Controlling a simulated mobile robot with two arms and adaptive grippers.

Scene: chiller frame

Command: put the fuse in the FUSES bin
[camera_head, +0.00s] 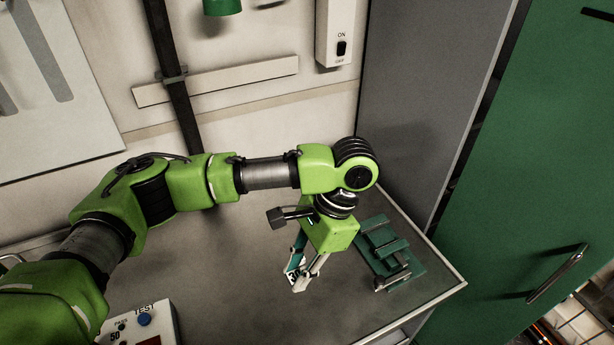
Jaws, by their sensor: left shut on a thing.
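My left gripper (297,279) points down above the grey worktop. It is shut on a small white piece with dark print, which I take to be the fuse (293,268). The fingers partly cover the fuse, and its print is too small to read surely. No FUSES bin can be made out in this view. My right gripper is not in view.
A dark green rack (381,244) stands on the worktop (220,275) just right of my left gripper. A tester (150,322) with a blue TEST button is at bottom left. A green cabinet (530,190) with a handle stands at right. The worktop's middle is clear.

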